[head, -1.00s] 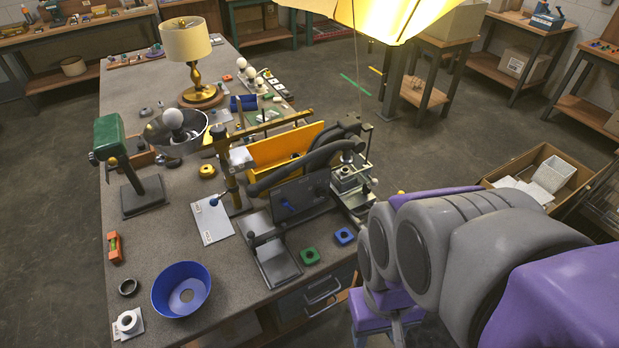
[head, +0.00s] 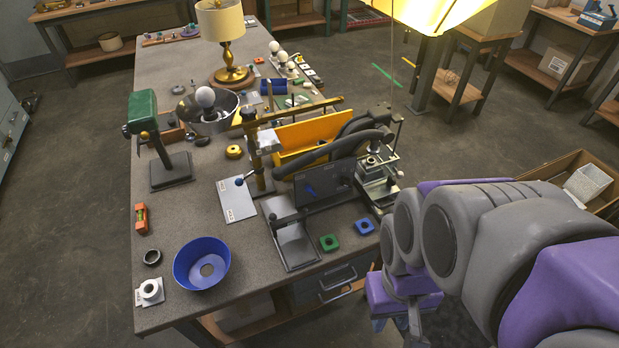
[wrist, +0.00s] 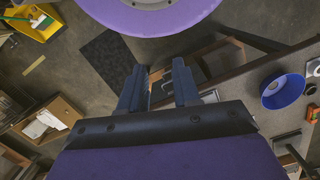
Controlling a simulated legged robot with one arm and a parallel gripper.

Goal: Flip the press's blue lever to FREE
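The press (head: 378,172) is a metal fixture at the right edge of the bench in the head view. A dark upright panel (head: 330,192) stands to its left and carries a small blue lever (head: 310,190). The lever is tilted, and I cannot read which marking it points to. My gripper (wrist: 160,84) is open and empty in the wrist view, off the bench edge and away from the lever. The lever is not visible in the wrist view.
A blue bowl (head: 202,262) stands at front left. A yellow bin (head: 306,141) and dark curved tubes sit behind the panel. A cardboard box (head: 565,170) is at right.

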